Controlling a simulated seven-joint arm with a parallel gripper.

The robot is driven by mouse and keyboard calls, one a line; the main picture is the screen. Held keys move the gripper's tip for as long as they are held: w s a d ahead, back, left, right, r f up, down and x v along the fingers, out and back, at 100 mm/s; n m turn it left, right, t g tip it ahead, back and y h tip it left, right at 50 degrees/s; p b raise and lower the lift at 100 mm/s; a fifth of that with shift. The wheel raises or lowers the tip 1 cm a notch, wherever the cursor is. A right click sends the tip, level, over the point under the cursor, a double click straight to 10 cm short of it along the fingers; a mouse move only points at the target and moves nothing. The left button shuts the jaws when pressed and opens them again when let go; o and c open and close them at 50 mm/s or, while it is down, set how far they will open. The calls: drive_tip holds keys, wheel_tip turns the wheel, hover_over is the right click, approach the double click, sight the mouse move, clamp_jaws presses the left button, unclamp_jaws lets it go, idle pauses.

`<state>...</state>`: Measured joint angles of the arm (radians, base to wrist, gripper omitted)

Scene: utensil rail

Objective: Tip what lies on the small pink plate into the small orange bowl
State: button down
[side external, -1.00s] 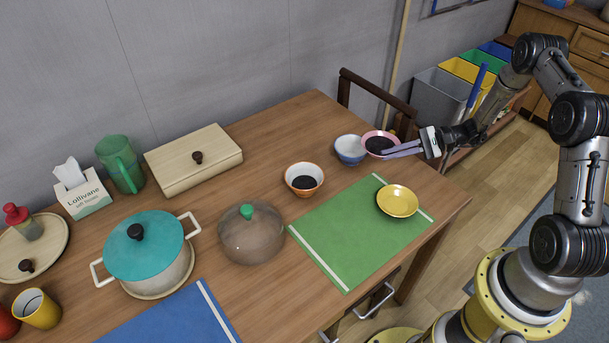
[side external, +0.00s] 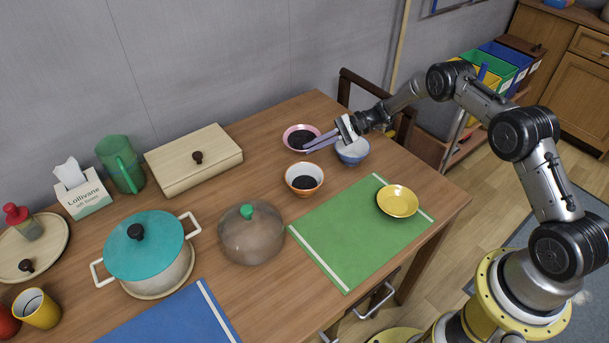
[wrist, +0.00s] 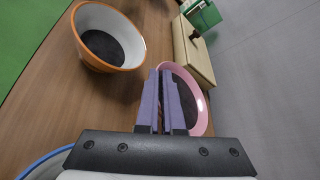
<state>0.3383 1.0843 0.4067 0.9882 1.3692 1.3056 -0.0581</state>
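The small pink plate (side external: 299,131) is a shallow pink dish with dark contents, behind the orange bowl in the side view. My gripper (side external: 322,142) is shut on its near rim, fingers pointing left; the plate also shows in the wrist view (wrist: 203,112), partly hidden behind the fingers (wrist: 161,88). The plate looks roughly level; I cannot tell how far it is above the table. The small orange bowl (side external: 304,190), white inside, stands on the table and holds something dark. In the wrist view the bowl (wrist: 127,57) is at the upper left, apart from the plate.
A blue bowl (side external: 353,153) with a white inside stands under my wrist. A yellow plate (side external: 398,201) lies on the green mat (side external: 345,235). A glass-like lidded pot (side external: 250,240) stands left of the mat, and a wooden box (side external: 193,162) is behind.

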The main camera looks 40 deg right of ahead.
drive_tip(key=shift+s+a+r+n+t+h, duration=0.3)
drive_tip(key=shift+s+a+n, duration=0.1)
drive_tip(key=shift+s+n, duration=0.25)
drive_tip(key=shift+s+a+r+n+t+h, duration=0.1)
drive_tip(key=shift+s+a+n+t+h, duration=0.25)
drive_tip(key=shift+s+a+n, duration=0.35)
drive_tip(key=shift+s+a+n+t+h, duration=0.4)
drive_tip(key=shift+s+n, duration=0.15)
drive_tip(key=shift+s, duration=0.35)
drive_tip(key=shift+s+a+r+n+t+h, duration=0.1)
drive_tip(key=shift+s+a+n+t+h, duration=0.3)
drive_tip(key=shift+s+n, duration=0.25)
drive_tip(key=n+t, duration=0.1)
drive_tip(key=n+t+h, duration=0.1)
drive_tip(key=shift+s+a+r+n, duration=0.1)
drive_tip(key=shift+s+a+n, duration=0.1)
drive_tip(key=shift+n, duration=0.15)
drive_tip(key=n+t, duration=0.1)
drive_tip(key=n, duration=0.1)
drive_tip(key=shift+s+a+n+t, duration=0.15)
drive_tip(key=shift+s+n+t, duration=0.05)
drive_tip(key=shift+n+t, duration=0.15)
drive_tip(key=shift+r+h, duration=0.1)
drive_tip(key=shift+h, duration=0.15)
